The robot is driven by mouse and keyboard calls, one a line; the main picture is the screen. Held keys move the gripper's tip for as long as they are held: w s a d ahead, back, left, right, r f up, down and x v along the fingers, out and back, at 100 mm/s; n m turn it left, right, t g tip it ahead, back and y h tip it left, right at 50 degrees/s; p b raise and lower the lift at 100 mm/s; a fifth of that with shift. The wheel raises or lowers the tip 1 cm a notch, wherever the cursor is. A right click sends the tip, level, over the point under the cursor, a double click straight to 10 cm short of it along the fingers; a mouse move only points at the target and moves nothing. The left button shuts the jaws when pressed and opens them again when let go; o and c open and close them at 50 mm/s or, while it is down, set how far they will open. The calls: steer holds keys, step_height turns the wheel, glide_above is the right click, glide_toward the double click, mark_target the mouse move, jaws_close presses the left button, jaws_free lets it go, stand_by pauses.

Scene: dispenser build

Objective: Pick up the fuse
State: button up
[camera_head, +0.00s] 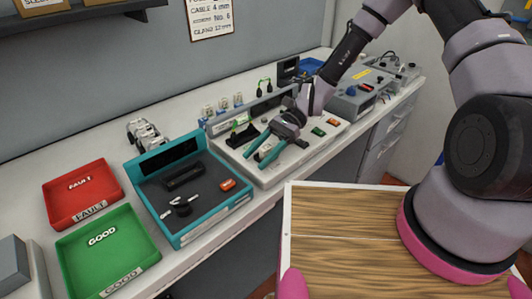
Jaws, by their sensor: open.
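My gripper (256,159) has teal fingers that are spread apart. They point down and left over the front left part of the pale board (270,178) on the bench. A small pale piece (265,151) shows between the fingers, partly hidden by them. I cannot tell whether it is the fuse, or whether the fingers touch it. No piece in view is clearly marked as a fuse. The board also bears a green piece (318,131) and an orange piece (333,122) to the right of my gripper.
A teal-rimmed tray (211,222) with dark, white and orange parts stands left of the board. Further left are a red FAULT tray (54,204) and a green GOOD tray (76,267). Grey equipment (352,104) stands to the right. A shelf (60,22) hangs above.

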steer(key=shift+s+a+f, duration=0.1)
steer(key=shift+s+a, duration=0.05)
jaws_close()
